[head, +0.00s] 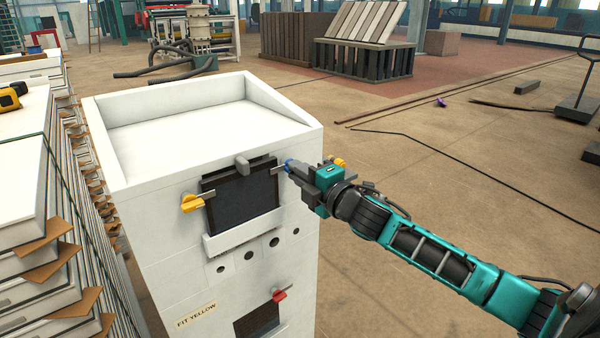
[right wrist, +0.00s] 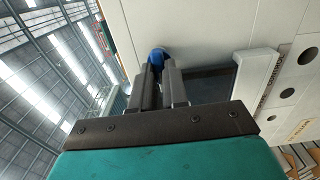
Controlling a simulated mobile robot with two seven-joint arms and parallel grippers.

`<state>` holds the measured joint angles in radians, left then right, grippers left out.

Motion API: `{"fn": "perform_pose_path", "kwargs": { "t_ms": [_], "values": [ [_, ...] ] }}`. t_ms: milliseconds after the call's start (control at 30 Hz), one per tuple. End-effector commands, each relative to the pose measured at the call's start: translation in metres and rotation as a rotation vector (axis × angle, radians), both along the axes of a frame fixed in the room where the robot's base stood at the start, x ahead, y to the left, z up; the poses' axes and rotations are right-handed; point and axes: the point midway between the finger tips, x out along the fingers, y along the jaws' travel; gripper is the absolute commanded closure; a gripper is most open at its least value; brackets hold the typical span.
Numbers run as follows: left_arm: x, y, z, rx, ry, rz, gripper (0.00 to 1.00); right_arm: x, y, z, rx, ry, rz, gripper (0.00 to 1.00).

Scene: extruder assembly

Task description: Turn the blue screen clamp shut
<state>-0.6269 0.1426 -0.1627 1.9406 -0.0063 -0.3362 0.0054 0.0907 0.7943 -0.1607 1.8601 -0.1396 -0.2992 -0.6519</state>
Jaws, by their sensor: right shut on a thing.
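The blue screen clamp (head: 289,165) is at the upper right corner of the dark screen (head: 243,198) on the white machine's front. Its grey bar reaches left over the screen's edge. My right gripper (head: 296,169) is on the clamp from the right. In the right wrist view the blue knob (right wrist: 156,58) sits between the fingertips (right wrist: 160,72), which are shut on it and hide part of it. The dark screen (right wrist: 208,86) shows beside the fingers there. My left gripper is in neither view.
A yellow clamp (head: 190,203) is left of the screen, a grey one (head: 242,165) above it, and another yellow one (head: 339,163) behind my gripper. A red clamp (head: 279,295) is lower down. A ledge (head: 243,232) runs under the screen. White panels (head: 22,180) are stacked at left.

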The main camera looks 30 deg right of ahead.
Motion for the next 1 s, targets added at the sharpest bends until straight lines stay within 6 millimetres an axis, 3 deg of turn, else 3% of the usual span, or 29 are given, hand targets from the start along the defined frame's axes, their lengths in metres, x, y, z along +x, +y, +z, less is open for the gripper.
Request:
{"fn": "perform_pose_path", "kwargs": {
  "t_ms": [200,233,500,767,1000],
  "values": [
    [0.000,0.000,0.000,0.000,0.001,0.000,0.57,0.000,0.000,0.000,-0.006,0.001,0.000,1.00],
    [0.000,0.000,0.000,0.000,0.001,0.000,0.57,0.000,0.000,0.000,-0.006,0.001,0.000,0.85],
    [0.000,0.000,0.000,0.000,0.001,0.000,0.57,0.000,0.000,0.000,-0.003,0.000,0.000,0.61],
    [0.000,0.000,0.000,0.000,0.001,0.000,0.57,-0.001,0.000,0.000,-0.002,0.001,0.000,0.61],
    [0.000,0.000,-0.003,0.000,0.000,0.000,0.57,-0.021,-0.002,-0.002,-0.004,0.003,0.000,0.61]
  ]
}}
